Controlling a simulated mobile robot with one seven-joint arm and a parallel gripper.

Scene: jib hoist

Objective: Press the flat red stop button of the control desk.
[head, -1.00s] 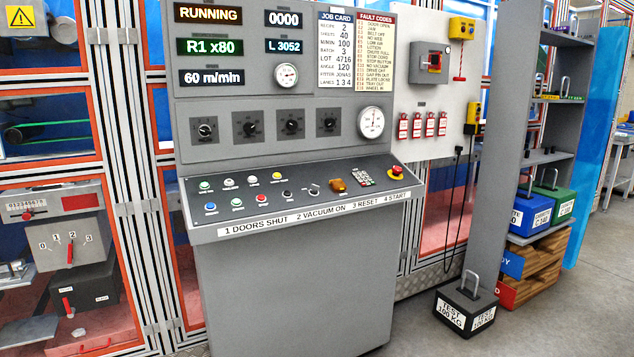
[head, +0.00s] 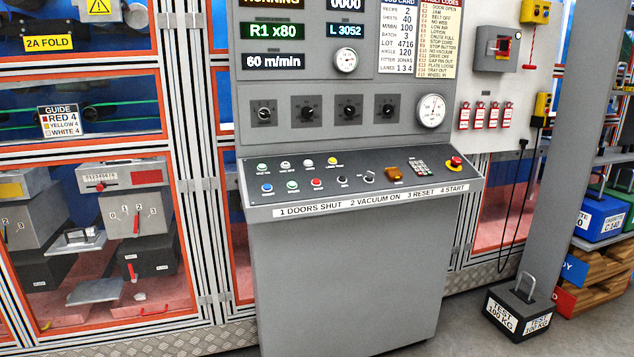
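The control desk (head: 345,280) stands in the middle of the head view, with a sloped dark panel (head: 445,182) of buttons. A small flat red button (head: 317,183) sits in the front row of the panel, between a green button (head: 292,185) and a black one (head: 342,181). A larger red mushroom button on a yellow base (head: 455,162) is at the panel's right end. The button labels are too small to read. My gripper is not in the view.
A black test weight (head: 518,308) stands on the floor right of the desk. Shelves with blue cassettes (head: 601,217) are at the far right. Orange-framed machine bays (head: 88,153) are on the left. A cable (head: 516,200) hangs behind the desk's right side. Nothing visible stands on the sloped panel's front edge.

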